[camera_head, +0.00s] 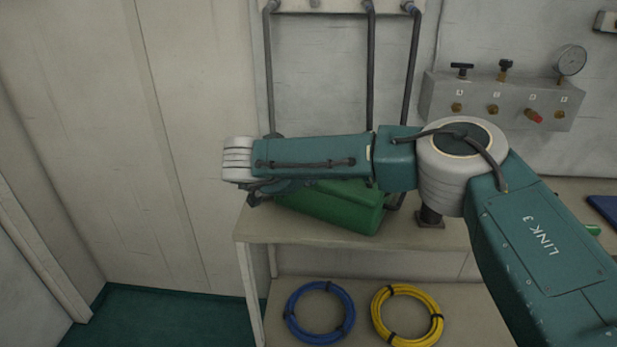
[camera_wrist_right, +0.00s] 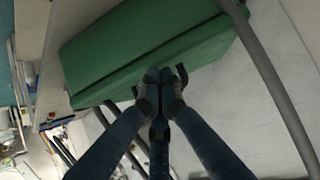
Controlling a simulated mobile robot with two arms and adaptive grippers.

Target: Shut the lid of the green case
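The green case (camera_head: 345,215) stands on the shelf top at the left of the counter, partly hidden under my right arm in the head view. In the right wrist view the case (camera_wrist_right: 125,45) fills the upper part, with a dark seam running along it. Its lid looks down or nearly down, but I cannot tell if it is fully shut. My right gripper (camera_wrist_right: 165,76) has its fingertips together, with nothing seen between them. The tips overlap the near edge of the case; contact is unclear. My left gripper is not in view.
Grey vertical pipes (camera_head: 369,75) rise behind the case. A valve panel (camera_head: 500,100) with a gauge (camera_head: 571,60) is on the wall to the right. A blue hose coil (camera_head: 290,312) and a yellow one (camera_head: 436,325) lie on the lower shelf. Floor at left is clear.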

